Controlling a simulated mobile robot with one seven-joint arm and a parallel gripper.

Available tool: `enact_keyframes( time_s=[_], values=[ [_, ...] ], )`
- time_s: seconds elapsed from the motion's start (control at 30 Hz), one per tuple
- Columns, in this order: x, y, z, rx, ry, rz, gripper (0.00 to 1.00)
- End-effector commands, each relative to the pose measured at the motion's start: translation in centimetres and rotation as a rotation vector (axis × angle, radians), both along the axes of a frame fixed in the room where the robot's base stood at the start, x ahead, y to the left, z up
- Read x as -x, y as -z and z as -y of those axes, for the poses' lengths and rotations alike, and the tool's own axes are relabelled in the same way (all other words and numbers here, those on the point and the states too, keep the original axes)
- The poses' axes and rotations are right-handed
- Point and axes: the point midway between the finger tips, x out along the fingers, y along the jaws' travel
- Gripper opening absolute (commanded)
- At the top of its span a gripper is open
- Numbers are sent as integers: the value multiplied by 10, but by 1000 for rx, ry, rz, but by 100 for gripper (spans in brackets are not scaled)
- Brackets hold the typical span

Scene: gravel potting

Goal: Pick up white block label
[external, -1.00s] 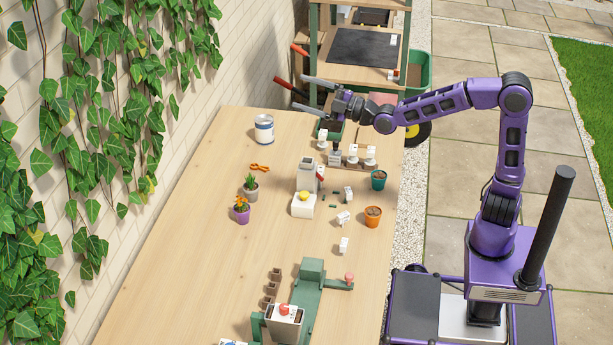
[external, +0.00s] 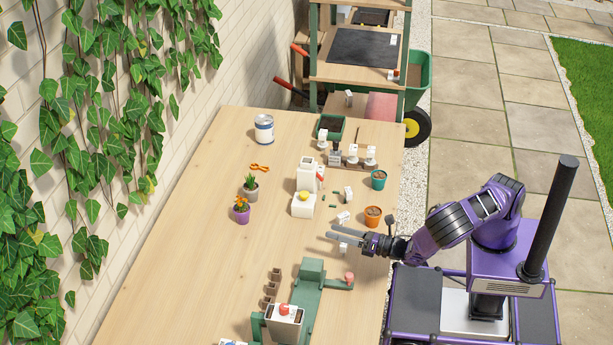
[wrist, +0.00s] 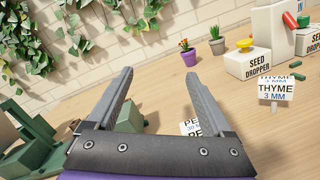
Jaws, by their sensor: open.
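Several small white block labels stand on the wooden table. The nearest white block label (external: 343,248) shows just below my gripper's fingers in the external view, partly covered by them. In the wrist view, a white label starting "PE" (wrist: 189,127) sits low between the fingers, partly hidden by the right finger and gripper body. My gripper (external: 331,231) is open and holds nothing. Its fingers (wrist: 160,76) point across the table toward the wall.
A green press-like device (external: 311,290) stands close to my gripper on the near side. An orange pot (external: 372,217) and a teal pot (external: 378,180) stand near the right edge. White seed dropper (external: 303,207) and potted plants (external: 241,211) are beyond. The left of the table is clear.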

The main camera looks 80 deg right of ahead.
Motion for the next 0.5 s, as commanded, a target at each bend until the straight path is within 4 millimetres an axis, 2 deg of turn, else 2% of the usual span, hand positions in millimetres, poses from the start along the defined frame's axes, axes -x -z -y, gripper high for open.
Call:
enact_keyframes(
  time_s=[0.03, 0.1, 0.23, 0.37, 0.5],
  values=[
    [15, 15, 10, 84, 9, -26, 85],
    [31, 30, 16, 193, 1, -51, 85],
    [54, 48, 19, 360, -37, -93, 85],
    [65, 56, 21, 447, -62, -112, 85],
    [59, 62, 20, 469, -69, -115, 85]
  ],
)
